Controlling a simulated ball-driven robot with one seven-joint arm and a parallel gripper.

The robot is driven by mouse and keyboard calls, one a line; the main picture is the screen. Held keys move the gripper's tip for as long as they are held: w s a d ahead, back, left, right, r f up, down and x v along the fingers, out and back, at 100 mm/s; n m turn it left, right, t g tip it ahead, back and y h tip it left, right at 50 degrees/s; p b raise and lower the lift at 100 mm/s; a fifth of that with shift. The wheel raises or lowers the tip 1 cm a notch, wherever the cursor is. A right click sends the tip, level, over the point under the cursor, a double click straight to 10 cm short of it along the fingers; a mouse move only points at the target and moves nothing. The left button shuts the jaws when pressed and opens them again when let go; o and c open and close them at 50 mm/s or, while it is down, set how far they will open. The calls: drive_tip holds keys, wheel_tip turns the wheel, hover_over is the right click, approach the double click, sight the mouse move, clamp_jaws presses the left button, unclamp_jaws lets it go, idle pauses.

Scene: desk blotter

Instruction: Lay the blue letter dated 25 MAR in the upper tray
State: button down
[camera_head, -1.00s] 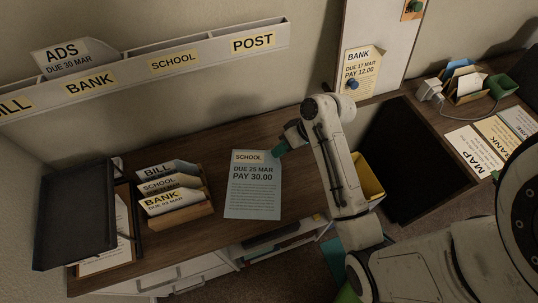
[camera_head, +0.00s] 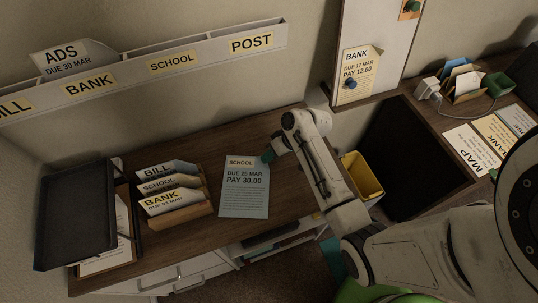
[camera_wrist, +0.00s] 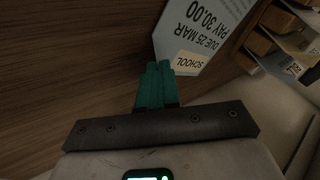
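The blue letter (camera_head: 245,195), marked SCHOOL, DUE 25 MAR, PAY 30.00, shows face up over the right part of the wooden desk. I cannot tell whether it touches the desk. My gripper (camera_head: 267,155) is at its upper right corner, with the teal fingers closed together on the edge. In the wrist view the fingers (camera_wrist: 157,83) meet the letter (camera_wrist: 195,35) beside its yellow SCHOOL label. The dark upper tray (camera_head: 75,213) is at the far left, empty, above a lower level holding papers (camera_head: 108,262).
A wooden sorter (camera_head: 181,215) with BILL, SCHOOL and BANK letters stands between the letter and the trays. A labelled wall rack (camera_head: 205,47) hangs behind. A yellow bin (camera_head: 362,178) is right of the desk. Bare desk lies around the letter.

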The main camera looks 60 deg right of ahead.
drive_tip(key=shift+f, duration=0.15)
drive_tip(key=c, duration=1.4)
unclamp_jaws()
